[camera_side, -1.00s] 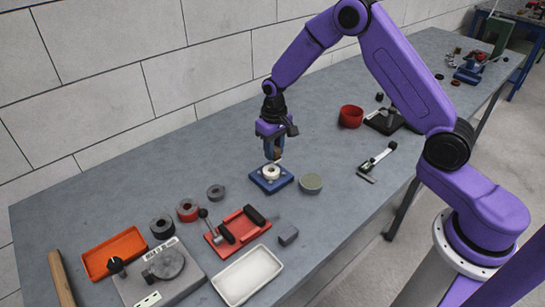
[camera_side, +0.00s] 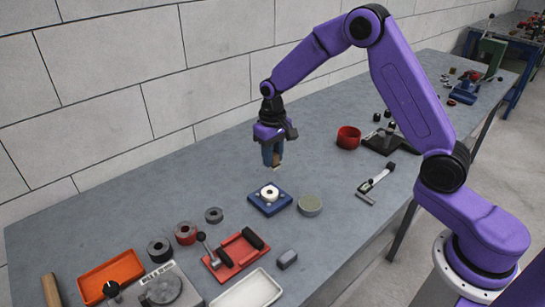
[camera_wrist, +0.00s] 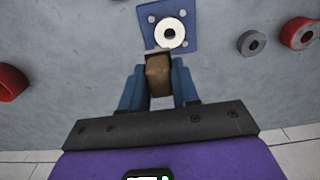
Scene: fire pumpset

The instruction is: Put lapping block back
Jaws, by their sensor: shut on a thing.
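My gripper (camera_side: 273,160) is shut on a small brown block (camera_wrist: 158,72), which I take to be the lapping block. The block points down between the blue fingers, with a paler grey end; the fingers hide its sides. It hangs in the air above a blue square fixture (camera_side: 282,207). A white ring (camera_side: 269,193) with a dark centre hole sits in the middle of that fixture. The wrist view shows the fixture (camera_wrist: 186,37) and ring (camera_wrist: 182,34) just beyond the block's end, with a visible gap in the side view.
A grey-topped round disc (camera_side: 310,204) stands right of the fixture. A red bowl (camera_side: 348,138) is farther back. Several dark and red rings, a red tray (camera_side: 237,252), an orange tray (camera_side: 110,281) and a white tray (camera_side: 247,292) lie toward the front left. The bench behind the fixture is clear.

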